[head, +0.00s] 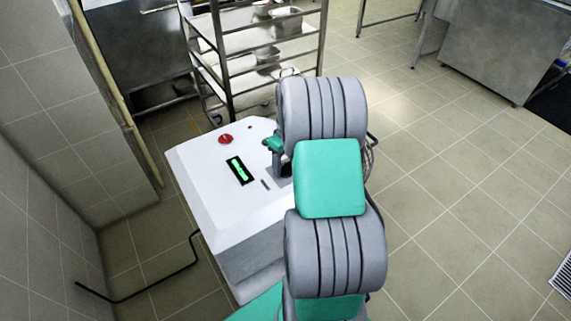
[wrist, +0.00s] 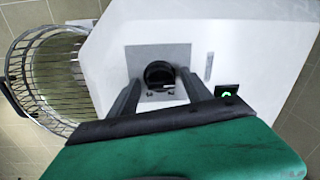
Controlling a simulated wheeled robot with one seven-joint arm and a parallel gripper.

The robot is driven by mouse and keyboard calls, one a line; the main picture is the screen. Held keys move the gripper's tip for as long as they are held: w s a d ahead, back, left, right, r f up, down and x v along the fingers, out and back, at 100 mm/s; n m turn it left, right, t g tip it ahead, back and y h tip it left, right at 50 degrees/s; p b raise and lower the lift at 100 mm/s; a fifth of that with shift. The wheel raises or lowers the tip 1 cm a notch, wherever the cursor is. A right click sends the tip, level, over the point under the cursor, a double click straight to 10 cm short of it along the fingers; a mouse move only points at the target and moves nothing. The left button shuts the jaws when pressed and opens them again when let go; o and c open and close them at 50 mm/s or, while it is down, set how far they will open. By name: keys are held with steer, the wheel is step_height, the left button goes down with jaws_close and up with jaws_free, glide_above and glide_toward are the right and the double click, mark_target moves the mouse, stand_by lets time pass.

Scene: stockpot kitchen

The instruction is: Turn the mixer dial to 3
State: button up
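The mixer is a white sloped housing (head: 222,205) with a red button (head: 225,139) and a dark display with green marks (head: 239,170). In the wrist view, the black round dial (wrist: 160,73) sits on a grey square plate (wrist: 176,51). My gripper (wrist: 159,78) is open, with one dark finger to each side of the dial. I cannot tell whether the fingers touch it or how far they reach down. The dial's setting is not readable. In the head view my arm hides the dial and most of my gripper. The display also shows in the wrist view (wrist: 228,93).
A round wire guard (wrist: 40,85) stands beside the housing. A metal rack with pans (head: 262,62) stands behind the mixer. A tiled wall (head: 45,180) is close on the left, and a black cable (head: 150,292) lies on the floor. Open tiled floor (head: 455,190) lies to the right.

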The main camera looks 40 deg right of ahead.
jaws_close()
stand_by(0.4)
steer(key=shift+r+m, duration=0.1)
steer(key=shift+m, duration=0.3)
steer(key=m+p, duration=0.1)
steer(key=m, duration=0.4)
steer(key=shift+t+p, duration=0.3)
steer(key=shift+p, duration=0.05)
steer(key=m+p, duration=0.1)
steer(key=m, duration=0.4)
steer(key=shift+m, duration=0.4)
steer(key=m, duration=0.6)
steer(key=shift+s+h+p, duration=0.1)
steer(key=shift+h+p, duration=0.3)
steer(key=m, duration=0.6)
steer(key=shift+a+m, duration=0.1)
steer(key=shift+m, duration=0.2)
